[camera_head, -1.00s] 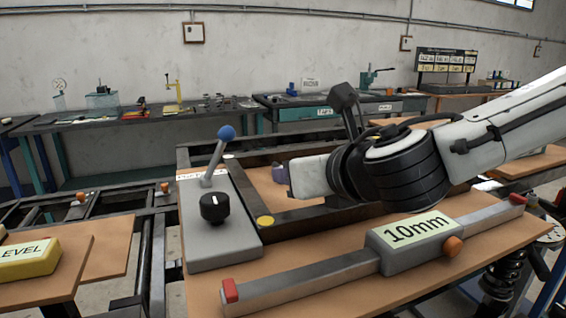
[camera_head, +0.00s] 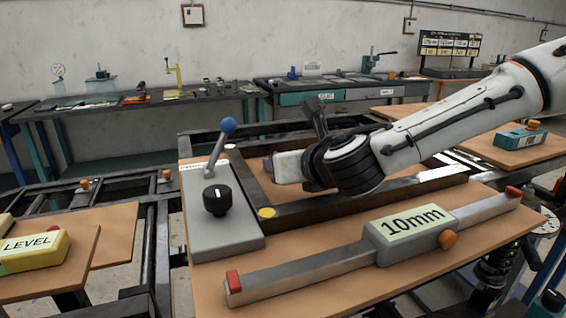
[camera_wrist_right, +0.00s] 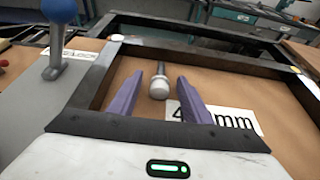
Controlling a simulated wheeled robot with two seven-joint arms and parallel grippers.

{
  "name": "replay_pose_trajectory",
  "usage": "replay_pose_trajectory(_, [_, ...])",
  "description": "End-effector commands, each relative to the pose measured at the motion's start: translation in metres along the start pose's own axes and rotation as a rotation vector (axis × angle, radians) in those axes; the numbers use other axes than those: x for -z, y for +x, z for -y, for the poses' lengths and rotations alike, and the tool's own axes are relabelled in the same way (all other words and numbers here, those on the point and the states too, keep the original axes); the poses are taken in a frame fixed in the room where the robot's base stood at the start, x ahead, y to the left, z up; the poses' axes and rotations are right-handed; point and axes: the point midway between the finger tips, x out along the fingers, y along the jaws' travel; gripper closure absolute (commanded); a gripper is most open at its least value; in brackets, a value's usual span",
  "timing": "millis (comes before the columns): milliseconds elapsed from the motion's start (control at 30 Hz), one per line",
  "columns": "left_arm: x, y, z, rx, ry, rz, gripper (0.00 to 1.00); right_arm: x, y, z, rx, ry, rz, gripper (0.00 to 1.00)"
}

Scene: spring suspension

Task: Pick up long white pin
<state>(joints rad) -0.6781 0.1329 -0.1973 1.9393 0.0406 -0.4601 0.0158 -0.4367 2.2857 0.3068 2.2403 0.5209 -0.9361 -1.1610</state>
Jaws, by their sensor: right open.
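In the right wrist view, a pin with a rounded white head (camera_wrist_right: 158,88) and a grey shaft shows between the two purple fingers of my right gripper (camera_wrist_right: 160,77). The fingers are open, one on each side of the head, with gaps showing. I cannot tell how far below the fingers the pin is. In the head view, my right gripper (camera_head: 267,163) is over the dark metal frame (camera_head: 330,207), and its wrist hides the pin. My left gripper is not in view.
A label ending in "mm" (camera_wrist_right: 225,117) lies right of the pin, inside the frame. A grey block with a blue-knobbed lever (camera_head: 227,128) stands at the left. A long 10mm gauge (camera_head: 415,232) lies in front. The far benches are clear of my arm.

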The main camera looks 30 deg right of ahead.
Motion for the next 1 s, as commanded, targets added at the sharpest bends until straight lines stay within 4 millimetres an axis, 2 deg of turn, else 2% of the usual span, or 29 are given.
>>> replay_pose_trajectory(133, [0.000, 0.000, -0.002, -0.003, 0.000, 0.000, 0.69, 0.000, 0.000, 0.000, 0.000, 0.000, 0.000, 0.56])
replay_pose_trajectory(400, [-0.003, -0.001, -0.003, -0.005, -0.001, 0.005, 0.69, 0.000, -0.001, 0.000, 0.000, -0.001, 0.000, 1.00])
replay_pose_trajectory(667, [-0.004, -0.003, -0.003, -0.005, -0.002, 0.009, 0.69, -0.003, -0.002, 0.000, 0.000, -0.001, 0.002, 1.00])
replay_pose_trajectory(767, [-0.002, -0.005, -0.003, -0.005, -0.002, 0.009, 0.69, -0.015, -0.006, 0.000, 0.001, -0.002, 0.005, 1.00])
replay_pose_trajectory(1000, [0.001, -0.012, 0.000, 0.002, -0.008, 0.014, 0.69, -0.061, -0.025, 0.000, 0.002, -0.003, 0.007, 1.00])
